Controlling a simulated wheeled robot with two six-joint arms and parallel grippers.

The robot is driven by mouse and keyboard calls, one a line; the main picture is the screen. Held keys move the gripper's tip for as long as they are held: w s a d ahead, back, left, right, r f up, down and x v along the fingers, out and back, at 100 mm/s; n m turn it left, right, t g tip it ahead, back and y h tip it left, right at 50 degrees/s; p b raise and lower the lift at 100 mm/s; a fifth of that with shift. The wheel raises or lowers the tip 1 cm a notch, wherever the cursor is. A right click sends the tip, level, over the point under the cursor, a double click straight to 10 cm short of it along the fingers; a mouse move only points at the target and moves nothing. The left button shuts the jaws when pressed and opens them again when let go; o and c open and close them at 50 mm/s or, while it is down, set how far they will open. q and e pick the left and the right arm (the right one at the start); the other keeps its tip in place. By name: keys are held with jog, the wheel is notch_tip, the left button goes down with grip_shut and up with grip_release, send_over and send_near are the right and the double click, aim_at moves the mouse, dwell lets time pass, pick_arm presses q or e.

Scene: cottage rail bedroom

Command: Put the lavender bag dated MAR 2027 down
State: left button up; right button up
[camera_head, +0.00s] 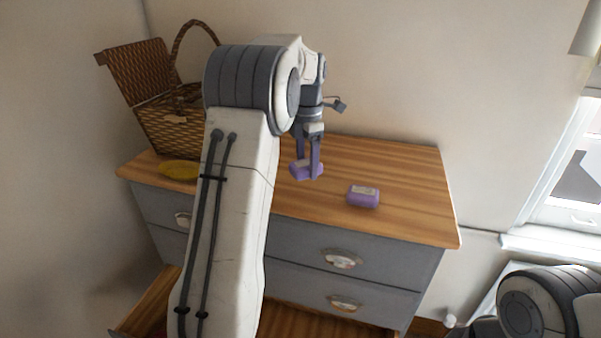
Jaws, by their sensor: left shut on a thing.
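My left gripper (308,172) is shut on a purple lavender bag (298,169) over the wooden top of the grey dresser (410,176). The bag is partly hidden by the fingers. I cannot tell whether it touches the dresser top. A second purple lavender bag (363,198) with a pale label lies on the dresser top, to the right and nearer the front edge. The date on either label is too small to read. My right gripper is not in view; only part of my right arm shows at the lower right.
An open wicker basket (168,137) with a raised lid stands at the back left of the dresser. A yellow object (179,170) lies in front of it. A lower drawer (150,303) is pulled out. The dresser top's right part is clear.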

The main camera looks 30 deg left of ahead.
aim_at(300, 189)
pick_arm(q)
jog(key=shift+s+a+f, duration=0.15)
jog(key=shift+a+f, duration=0.1)
jog(key=shift+a, duration=0.25)
jog(key=shift+s+a+f, duration=0.1)
jog(key=shift+a+f, duration=0.15)
jog(key=shift+a, duration=0.2)
notch_tip(300, 189, down, 4)
jog(key=shift+r+p, duration=0.1)
jog(key=shift+p, duration=1)
jog(key=shift+f, duration=0.2)
jog(key=o, duration=1.3)
jog(key=shift+f, duration=0.1)
